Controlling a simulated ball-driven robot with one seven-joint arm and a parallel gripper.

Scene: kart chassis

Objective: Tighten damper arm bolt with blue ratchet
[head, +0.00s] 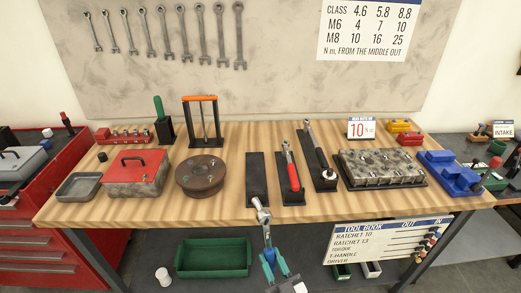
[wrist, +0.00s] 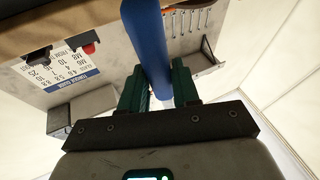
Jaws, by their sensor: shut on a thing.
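My gripper (head: 270,262) is at the front edge of the bench in the head view, shut on the blue ratchet (head: 263,214). The ratchet's silver head points up toward the bench, and its handle is mostly hidden by the fingers. In the wrist view the blue handle (wrist: 147,45) stands between the green fingers of my gripper (wrist: 157,88). I cannot tell which bolt is the damper arm bolt; small bolts show on the grey block (head: 385,168) at the right of the bench.
An empty black pad (head: 256,180) lies beyond the ratchet head. A red-handled ratchet (head: 293,177) and a torque wrench (head: 321,160) lie on pads to its right. A round brown fixture (head: 201,176) and a red-lidded box (head: 138,172) stand left. A green bin (head: 213,258) is below.

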